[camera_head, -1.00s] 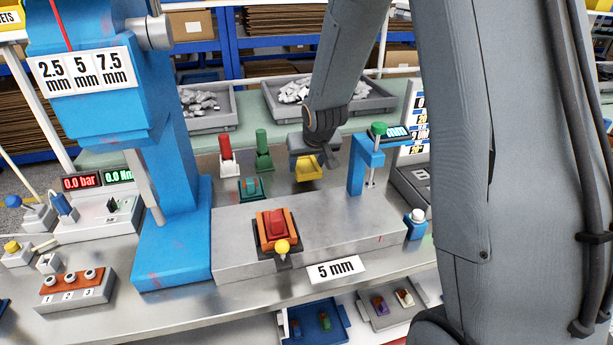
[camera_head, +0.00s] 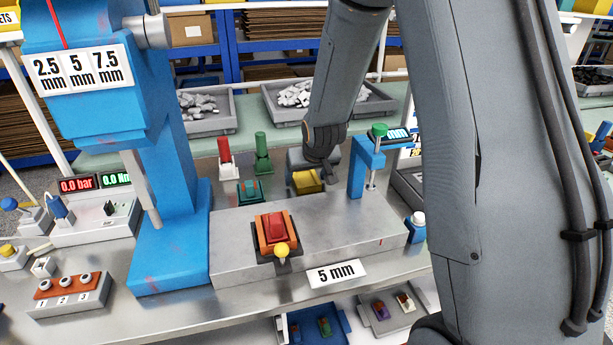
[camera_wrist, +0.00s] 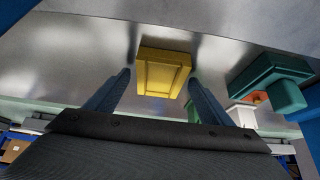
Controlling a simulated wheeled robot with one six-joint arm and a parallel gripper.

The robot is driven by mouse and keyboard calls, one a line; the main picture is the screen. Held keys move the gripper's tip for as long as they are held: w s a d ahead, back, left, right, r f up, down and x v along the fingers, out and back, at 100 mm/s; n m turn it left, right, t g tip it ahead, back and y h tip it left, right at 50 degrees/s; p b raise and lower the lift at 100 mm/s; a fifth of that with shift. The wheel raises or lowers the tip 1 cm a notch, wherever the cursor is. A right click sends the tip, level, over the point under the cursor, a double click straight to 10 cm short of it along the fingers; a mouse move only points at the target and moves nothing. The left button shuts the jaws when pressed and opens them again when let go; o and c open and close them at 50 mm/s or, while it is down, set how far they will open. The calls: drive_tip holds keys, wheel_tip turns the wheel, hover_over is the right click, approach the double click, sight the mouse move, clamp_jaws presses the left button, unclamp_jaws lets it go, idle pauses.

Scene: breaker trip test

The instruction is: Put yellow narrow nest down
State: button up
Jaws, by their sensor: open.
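The yellow narrow nest (camera_head: 307,181) sits on the grey metal surface behind the raised block, just right of the teal nest. It also shows in the wrist view (camera_wrist: 163,73), lying between and just beyond the fingertips. My gripper (camera_wrist: 160,75) is open, with one finger on each side of the nest and visible gaps to it. In the head view my gripper (camera_head: 311,168) is low behind the nest, and its fingers are mostly hidden.
The teal nest (camera_head: 250,190) stands close on the left, with red (camera_head: 224,150) and green (camera_head: 262,146) handled tools behind. A blue bracket (camera_head: 366,160) stands close on the right. An orange nest with a red part (camera_head: 274,232) is on the block in front.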

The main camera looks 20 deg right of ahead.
drive_tip(key=shift+s+r, duration=0.15)
drive_tip(key=shift+r, duration=0.3)
drive_tip(key=p+v, duration=0.4)
drive_tip(key=v, duration=0.7)
drive_tip(key=shift+p, duration=0.4)
drive_tip(key=shift+s+r, duration=0.1)
drive_tip(key=shift+s, duration=0.05)
